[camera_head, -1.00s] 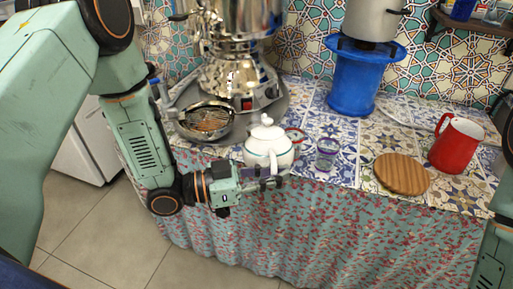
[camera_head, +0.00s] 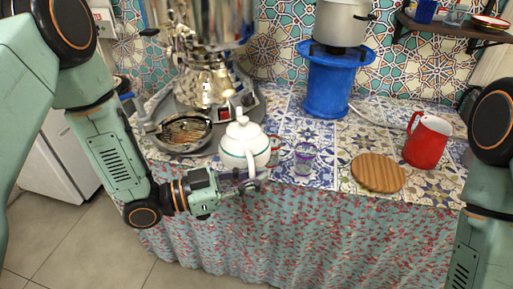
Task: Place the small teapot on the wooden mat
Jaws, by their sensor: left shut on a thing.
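The small white teapot (camera_head: 243,146) is at the front edge of the tiled counter, left of the middle. My left gripper (camera_head: 256,183) reaches in from the left at its lower front and is shut on it; the exact grip point is hard to make out. I cannot tell whether the teapot's base touches the counter. The round wooden mat (camera_head: 378,173) lies bare on the counter to the right. My right arm shows at the right edge, but its gripper is out of view.
A small glass (camera_head: 305,158) stands between teapot and mat. A red mug (camera_head: 426,141) stands right of the mat. Behind are a blue stand (camera_head: 327,85) with a pot (camera_head: 341,22), a silver samovar (camera_head: 207,80) and a strainer pan (camera_head: 184,131). The counter (camera_head: 338,150) ends in a patterned cloth.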

